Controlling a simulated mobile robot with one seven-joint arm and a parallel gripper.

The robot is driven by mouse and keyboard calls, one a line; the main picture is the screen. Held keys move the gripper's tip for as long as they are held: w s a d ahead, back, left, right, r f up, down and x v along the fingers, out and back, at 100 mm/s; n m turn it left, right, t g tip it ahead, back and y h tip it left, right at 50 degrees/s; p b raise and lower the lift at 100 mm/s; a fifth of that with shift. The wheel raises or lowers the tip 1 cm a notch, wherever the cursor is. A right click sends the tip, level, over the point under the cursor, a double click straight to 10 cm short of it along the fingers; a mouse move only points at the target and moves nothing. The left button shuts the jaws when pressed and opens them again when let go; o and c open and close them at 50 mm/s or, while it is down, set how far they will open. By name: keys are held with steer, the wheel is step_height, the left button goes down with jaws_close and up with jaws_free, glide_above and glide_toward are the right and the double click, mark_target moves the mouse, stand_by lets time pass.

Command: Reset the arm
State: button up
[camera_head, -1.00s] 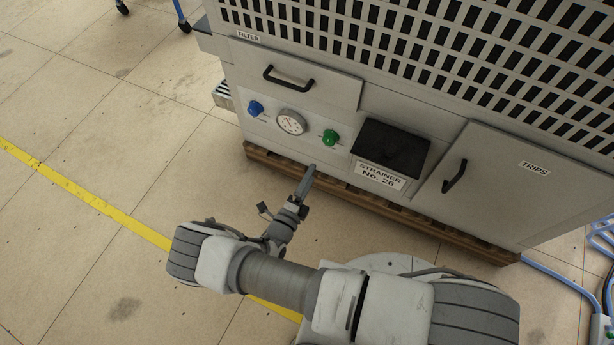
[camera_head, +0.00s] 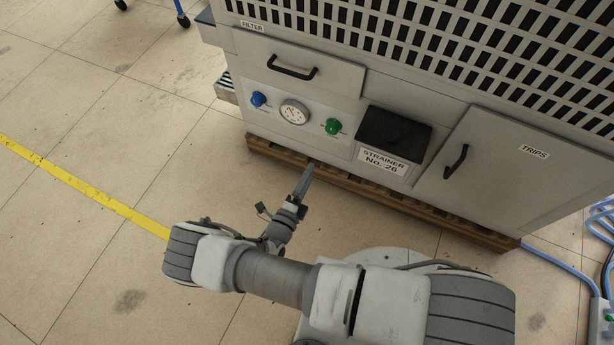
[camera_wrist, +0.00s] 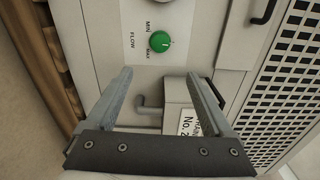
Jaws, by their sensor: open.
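My gripper (camera_head: 301,186) is in front of the lower part of the heater cabinet (camera_head: 480,150), with my arm folded behind it. In the wrist view my gripper (camera_wrist: 160,88) has its two fingers well apart, with nothing between them but the cabinet face beyond. It looks apart from the cabinet. The green knob (camera_wrist: 160,41) marked FLOW, MIN and MAX is straight ahead of the fingers. A grey pipe (camera_wrist: 148,108) and part of the strainer label (camera_wrist: 187,122) show past the fingers.
The cabinet has a filter drawer (camera_head: 300,70), a blue knob (camera_head: 258,99), a round gauge (camera_head: 294,112), a black strainer opening (camera_head: 394,138) and a closed TRIPS door (camera_head: 490,165). It stands on a wooden pallet (camera_head: 400,207). Open floor (camera_head: 100,230) lies left; blue hoses (camera_head: 565,268) lie right.

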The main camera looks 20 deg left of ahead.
stand_by(0.3)
steer(key=w+d+r+m+g+h, duration=0.1)
steer(key=d+r+m+g+h, duration=0.1)
steer(key=d+r+m+g, duration=0.55)
steer(key=w+d+r+m+g+h, duration=0.2)
steer(key=r+m+g, duration=0.1)
steer(key=r+m, duration=0.85)
steer(key=w+d+r+m+g+h, duration=0.1)
steer(key=d+r+m+g+h, duration=0.3)
steer(key=r+m, duration=0.55)
steer(key=s+d+r+m+t+y, duration=0.1)
steer(key=s+d+r+m+y, duration=0.5)
steer(key=r+m, duration=0.5)
steer(key=s+d+r+m+t+y, duration=0.1)
steer(key=s+d+r+m+y, duration=0.5)
steer(key=s+r+m, duration=0.5)
step_height(320, 180, up, 28)
steer(key=w+m+h+p, duration=0.1)
steer(key=w+p, duration=0.1)
steer(key=p, duration=2.6)
steer(key=shift+w+d+f+p, duration=0.15)
steer(key=shift+w+d+p, duration=0.05)
steer(key=shift+d+p, duration=0.1)
